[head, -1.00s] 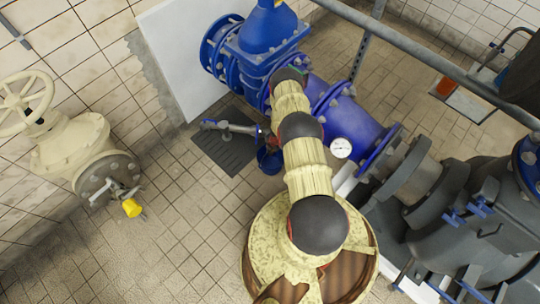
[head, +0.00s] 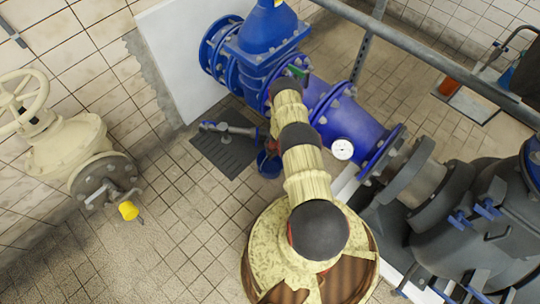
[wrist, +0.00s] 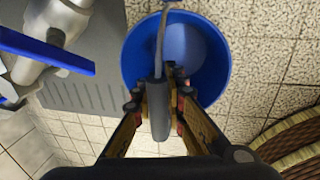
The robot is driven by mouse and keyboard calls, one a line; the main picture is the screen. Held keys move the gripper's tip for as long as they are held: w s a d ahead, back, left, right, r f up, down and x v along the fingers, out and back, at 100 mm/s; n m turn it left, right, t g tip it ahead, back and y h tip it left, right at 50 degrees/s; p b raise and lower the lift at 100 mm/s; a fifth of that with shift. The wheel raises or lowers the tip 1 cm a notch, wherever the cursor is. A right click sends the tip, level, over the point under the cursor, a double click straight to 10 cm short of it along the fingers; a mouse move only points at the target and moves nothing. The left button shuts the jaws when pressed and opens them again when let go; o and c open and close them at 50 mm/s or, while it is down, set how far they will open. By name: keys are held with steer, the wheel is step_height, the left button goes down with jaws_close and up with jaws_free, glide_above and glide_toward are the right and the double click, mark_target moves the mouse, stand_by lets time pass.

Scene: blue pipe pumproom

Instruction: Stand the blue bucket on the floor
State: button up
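The blue bucket (wrist: 130,55) shows large at the top of the wrist view, seen from above with its open mouth facing me. In the head view the bucket (head: 269,164) is a small blue shape beside the dark drain plate, partly hidden by my arm. Its wire bail has a grey handle grip (wrist: 159,110). My gripper (wrist: 160,97) has one finger on each side of this grip, with narrow gaps showing between grip and fingers. I cannot tell whether the bucket's bottom touches the floor.
A dark drain plate (head: 232,158) lies left of the bucket, with a metal tap (head: 225,129) over it; its blue lever (wrist: 45,50) shows close by in the wrist view. Blue pipework (head: 340,115) stands behind and right. The tiled floor (head: 180,225) at left is clear.

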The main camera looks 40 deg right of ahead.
steer(key=o, duration=0.4)
steer(key=shift+r, duration=0.1)
step_height(320, 180, up, 12)
steer(key=s+p, duration=0.2)
steer(key=p, duration=0.4)
steer(key=shift+s+d, duration=0.15)
stand_by(0.3)
